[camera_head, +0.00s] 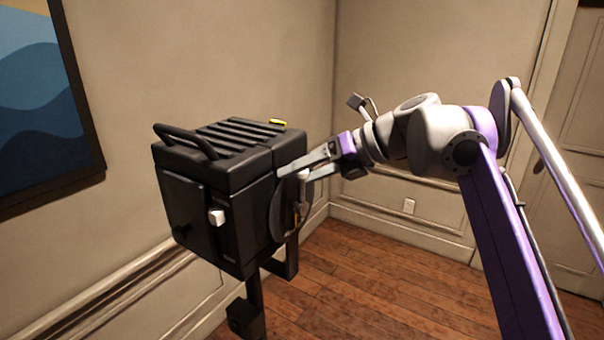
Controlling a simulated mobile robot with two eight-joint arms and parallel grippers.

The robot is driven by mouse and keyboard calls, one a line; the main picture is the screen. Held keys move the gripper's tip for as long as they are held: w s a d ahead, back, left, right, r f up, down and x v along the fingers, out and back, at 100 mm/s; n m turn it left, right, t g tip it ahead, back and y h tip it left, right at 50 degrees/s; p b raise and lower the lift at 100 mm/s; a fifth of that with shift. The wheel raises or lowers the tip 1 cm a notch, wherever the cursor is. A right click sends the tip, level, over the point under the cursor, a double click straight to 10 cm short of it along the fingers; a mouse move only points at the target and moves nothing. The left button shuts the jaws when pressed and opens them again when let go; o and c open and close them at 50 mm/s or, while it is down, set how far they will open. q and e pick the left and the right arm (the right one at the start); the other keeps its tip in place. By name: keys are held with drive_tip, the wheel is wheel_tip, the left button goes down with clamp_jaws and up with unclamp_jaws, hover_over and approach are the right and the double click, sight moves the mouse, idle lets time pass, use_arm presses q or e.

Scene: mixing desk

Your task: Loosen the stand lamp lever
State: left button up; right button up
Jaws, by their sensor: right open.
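The stand lamp (222,195) is a black box-shaped head with a ribbed top and a carry handle, set on a black stand (255,290). One finger overlaps the lamp's side and partly hides the lever area. I cannot tell whether the fingers touch it. My left gripper is not in view.
A wall with a framed picture (45,105) is on the left, close behind the lamp. The wooden floor (370,275) to the right of the stand is clear. A white door (575,150) is at the far right.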

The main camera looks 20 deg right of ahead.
drive_tip(key=v, duration=1.1)
drive_tip(key=shift+a+f, duration=0.1)
drive_tip(key=s+a+f+n+h, duration=0.2)
drive_tip(key=s+f+n, duration=0.3)
drive_tip(key=f+n, duration=0.6)
drive_tip(key=s+a+f+n+h, duration=0.3)
drive_tip(key=f+n, duration=0.8)
drive_tip(key=f, duration=0.7)
drive_tip(key=s+a+f+n+g+h, duration=0.1)
drive_tip(key=s+f+n+h, duration=0.3)
drive_tip(key=f+n, duration=0.8)
wheel_tip(320, 180, down, 4)
drive_tip(key=s+a, duration=0.1)
drive_tip(key=s, duration=0.1)
drive_tip(key=shift+s+a+r, duration=0.15)
drive_tip(key=shift+s+a, duration=0.1)
drive_tip(key=shift+s, duration=0.15)
